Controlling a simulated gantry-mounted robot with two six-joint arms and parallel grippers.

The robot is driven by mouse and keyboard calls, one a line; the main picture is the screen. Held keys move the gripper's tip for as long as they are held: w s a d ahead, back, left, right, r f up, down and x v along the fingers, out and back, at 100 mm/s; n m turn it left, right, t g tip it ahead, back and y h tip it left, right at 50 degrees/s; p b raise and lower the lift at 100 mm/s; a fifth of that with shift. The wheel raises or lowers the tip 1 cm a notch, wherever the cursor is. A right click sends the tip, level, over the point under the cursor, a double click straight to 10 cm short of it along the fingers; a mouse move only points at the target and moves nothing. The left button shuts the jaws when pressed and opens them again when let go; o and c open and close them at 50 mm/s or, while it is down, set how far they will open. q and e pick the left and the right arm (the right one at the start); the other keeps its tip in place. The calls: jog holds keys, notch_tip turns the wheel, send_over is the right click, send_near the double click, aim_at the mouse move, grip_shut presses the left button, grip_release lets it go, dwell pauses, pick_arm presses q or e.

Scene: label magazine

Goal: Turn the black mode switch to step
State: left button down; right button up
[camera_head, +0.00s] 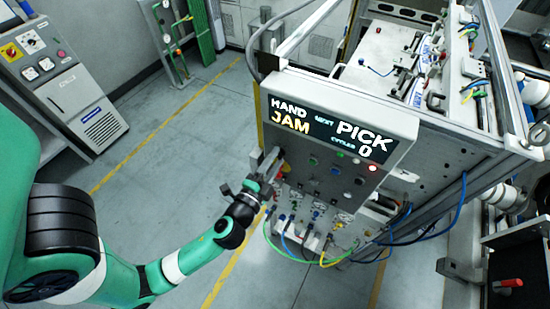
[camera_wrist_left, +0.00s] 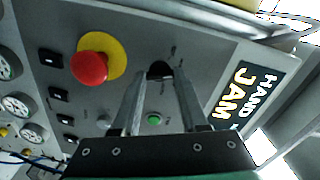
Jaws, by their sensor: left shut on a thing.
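The black mode switch (camera_wrist_left: 158,69) is on the grey control panel (camera_wrist_left: 205,50), at the upper middle of the left wrist view. My left gripper (camera_wrist_left: 161,80) is shut on it, one finger on each side of the knob. The small label marks around the knob are too blurred to read, so I cannot tell its setting. In the head view my left gripper (camera_head: 269,164) is at the left edge of the panel, and hides the switch there. My right gripper is not in view.
A red emergency button (camera_wrist_left: 89,68) on a yellow disc sits left of the switch. A green button (camera_wrist_left: 154,120) shows between my fingers. The display (camera_head: 330,132) reads HAND, JAM, NEXT PICK, CYCLES 0. Coloured hoses (camera_head: 330,262) hang below the panel.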

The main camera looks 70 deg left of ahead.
pick_arm(q)
jog(key=m+p, duration=0.1)
jog(key=m, duration=0.3)
jog(key=shift+r+m, duration=0.1)
jog(key=shift+m, duration=0.2)
jog(key=shift+m+p, duration=0.65)
jog(key=shift+m, duration=0.95)
jog(key=shift+c, duration=2.2)
grip_release()
